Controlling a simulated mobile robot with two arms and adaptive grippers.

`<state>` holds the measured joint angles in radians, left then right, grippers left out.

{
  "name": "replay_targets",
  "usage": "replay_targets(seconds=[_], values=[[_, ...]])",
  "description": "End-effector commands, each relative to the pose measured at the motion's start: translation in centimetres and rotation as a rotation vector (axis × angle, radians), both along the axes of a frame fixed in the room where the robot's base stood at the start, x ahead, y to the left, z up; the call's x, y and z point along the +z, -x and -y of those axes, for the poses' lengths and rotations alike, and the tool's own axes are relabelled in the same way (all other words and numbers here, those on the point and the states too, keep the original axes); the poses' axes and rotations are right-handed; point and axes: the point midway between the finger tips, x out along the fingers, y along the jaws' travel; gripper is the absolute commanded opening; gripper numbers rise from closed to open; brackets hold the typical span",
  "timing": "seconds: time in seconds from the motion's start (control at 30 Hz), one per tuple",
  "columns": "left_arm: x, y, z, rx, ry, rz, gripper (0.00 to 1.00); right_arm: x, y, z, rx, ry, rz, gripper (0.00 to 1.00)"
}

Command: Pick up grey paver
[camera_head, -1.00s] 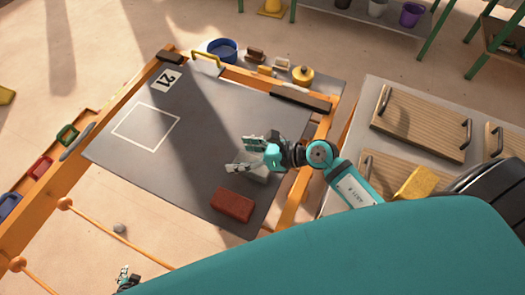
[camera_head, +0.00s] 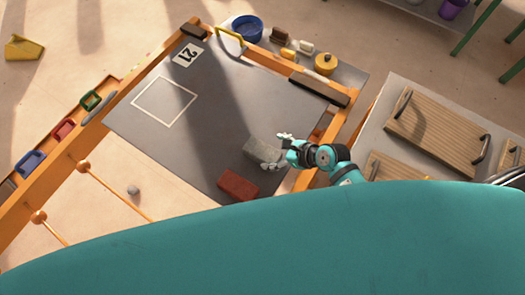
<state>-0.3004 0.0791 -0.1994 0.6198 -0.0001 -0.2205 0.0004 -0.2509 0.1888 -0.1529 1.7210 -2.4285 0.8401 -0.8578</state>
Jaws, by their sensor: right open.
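The grey paver (camera_head: 261,150) lies on the dark grey work surface (camera_head: 215,115), just above a red brick (camera_head: 238,185) in the picture. My right gripper (camera_head: 276,152) is open at the paver's right end, one finger near its upper side and the other near its lower side. I cannot tell whether the fingers touch it. The gripper covers a little of the paver's right end. My left gripper is not in view.
An orange frame (camera_head: 110,103) borders the work surface. A white outlined square (camera_head: 165,101) on it is empty. A wooden board with black handles (camera_head: 437,130) lies at right. A blue bowl (camera_head: 248,27) and yellow pot (camera_head: 325,64) stand at the top.

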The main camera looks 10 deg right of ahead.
Motion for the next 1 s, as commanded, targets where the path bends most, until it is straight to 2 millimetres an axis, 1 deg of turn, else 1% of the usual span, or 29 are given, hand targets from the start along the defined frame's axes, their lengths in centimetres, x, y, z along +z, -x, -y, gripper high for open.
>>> replay_targets(seconds=[0.03,0.1,0.27,0.37,0.53,0.6,0.7,0.9,1.0], values=[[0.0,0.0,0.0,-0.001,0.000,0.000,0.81,-0.5,-0.5,-0.4,-0.002,-0.002,-0.001,0.85],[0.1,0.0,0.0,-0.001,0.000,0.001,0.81,-1.0,-0.8,-0.7,-0.001,-0.001,-0.001,0.85],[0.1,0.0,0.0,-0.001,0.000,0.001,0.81,-1.6,-1.2,-1.2,-0.001,-0.002,0.000,0.85],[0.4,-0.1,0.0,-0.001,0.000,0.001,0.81,-2.3,-1.7,-1.8,-0.001,-0.003,-0.001,0.85],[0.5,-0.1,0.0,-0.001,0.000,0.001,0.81,-4.3,-3.0,-3.0,-0.003,-0.003,-0.001,0.85],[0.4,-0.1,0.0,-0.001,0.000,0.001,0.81,-4.7,-3.4,-3.3,-0.002,-0.001,0.000,0.85],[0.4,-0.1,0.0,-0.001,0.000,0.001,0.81,-5.1,-3.5,-3.5,-0.003,0.000,0.000,0.85],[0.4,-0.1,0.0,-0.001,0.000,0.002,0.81,-5.1,-3.5,-3.5,-0.001,0.001,0.001,0.85],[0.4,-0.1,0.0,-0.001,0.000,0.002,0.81,-5.1,-3.5,-3.5,-0.001,0.001,0.000,0.72]])
